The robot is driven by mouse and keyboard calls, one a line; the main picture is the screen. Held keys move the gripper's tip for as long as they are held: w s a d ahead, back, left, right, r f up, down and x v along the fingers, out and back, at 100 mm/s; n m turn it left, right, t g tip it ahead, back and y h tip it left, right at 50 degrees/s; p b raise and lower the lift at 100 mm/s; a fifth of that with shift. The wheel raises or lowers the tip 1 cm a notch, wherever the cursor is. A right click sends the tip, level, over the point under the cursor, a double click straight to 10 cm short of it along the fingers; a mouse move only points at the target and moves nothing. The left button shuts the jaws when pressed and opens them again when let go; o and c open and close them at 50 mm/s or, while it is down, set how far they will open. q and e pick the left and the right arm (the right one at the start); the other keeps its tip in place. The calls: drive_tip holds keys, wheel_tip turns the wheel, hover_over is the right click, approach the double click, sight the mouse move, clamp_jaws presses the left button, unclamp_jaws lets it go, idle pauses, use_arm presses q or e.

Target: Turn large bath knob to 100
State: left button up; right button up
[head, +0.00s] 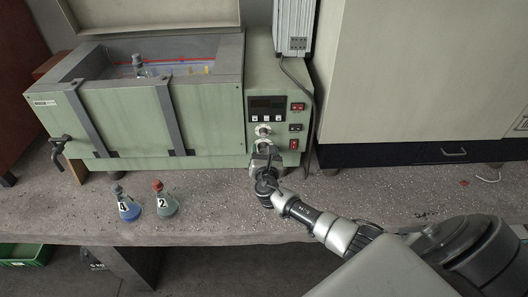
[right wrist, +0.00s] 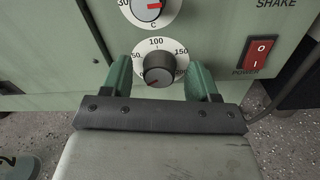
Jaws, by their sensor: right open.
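The large bath knob (right wrist: 158,68) is a dark round knob on a white dial marked 50, 100, 150 and more, low on the green bath's control panel. A red mark shows on its lower left side, away from the 100 at the top. My right gripper (right wrist: 163,76) is open, with its green fingers on either side of the knob; I cannot tell whether they touch it. In the head view my right gripper (head: 262,155) is in front of the lower panel and partly hides this knob. My left gripper is not in view.
Above is a smaller knob (right wrist: 147,6) on a dial marked C. A red power switch (right wrist: 257,53) is to the right. The bath (head: 140,120) stands on the speckled bench, with a blue flask (head: 128,209) and a grey-green flask (head: 166,205) in front.

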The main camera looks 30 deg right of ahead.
drive_tip(key=c, duration=0.9)
drive_tip(key=shift+f+m+b, duration=0.15)
drive_tip(key=shift+m+b, duration=0.35)
drive_tip(key=shift+b, duration=0.25)
drive_tip(key=m+b, duration=0.9)
drive_tip(key=shift+f, duration=0.25)
drive_tip(key=m+b, duration=0.3)
drive_tip(key=shift+m+h, duration=0.3)
drive_tip(key=m+b, duration=0.3)
drive_tip(key=m, duration=0.1)
drive_tip(key=shift+m+b, duration=0.3)
drive_tip(key=shift+m, duration=0.1)
drive_tip(key=m+b, duration=0.2)
drive_tip(key=m, duration=0.2)
drive_tip(key=shift+m, duration=0.4)
drive_tip(key=shift+r+m+h+b, duration=0.15)
drive_tip(key=shift+m+h+b, duration=0.15)
drive_tip(key=shift+m+b, duration=0.35)
